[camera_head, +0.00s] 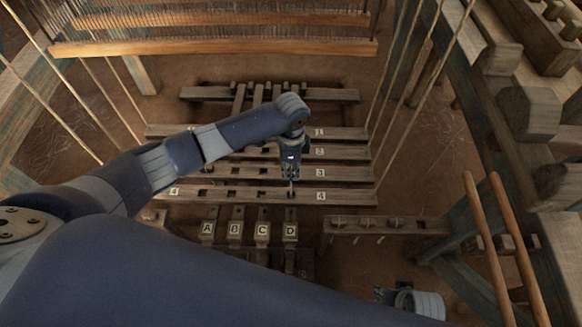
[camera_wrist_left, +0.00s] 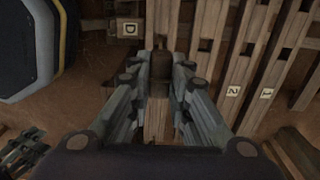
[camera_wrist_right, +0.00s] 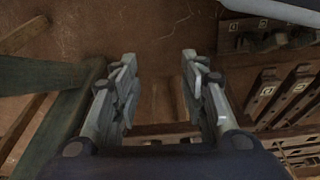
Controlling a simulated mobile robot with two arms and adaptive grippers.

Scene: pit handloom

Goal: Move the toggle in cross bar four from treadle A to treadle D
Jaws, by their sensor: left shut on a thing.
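Cross bar four (camera_head: 235,195), a wooden bar labelled 4, is the nearest of the cross bars and has dark square slots along it. My left gripper (camera_head: 291,180) is over its right part, in line with treadle D (camera_head: 291,231). The left wrist view shows its fingers (camera_wrist_left: 160,75) shut on a small brown wooden toggle (camera_wrist_left: 161,63). In the head view the toggle reaches down at the bar's slot; how deep it sits is hidden. Treadle A (camera_head: 208,228) is at the left of the treadle row. My right gripper (camera_wrist_right: 160,75) is open and empty, away at the lower right.
Treadle B (camera_head: 235,229) and treadle C (camera_head: 262,230) lie between A and D. Cross bar three (camera_head: 240,173) is just behind bar four. A wooden rack (camera_head: 385,226) with several pegs stands to the right. Taut cords (camera_head: 405,105) run down on both sides.

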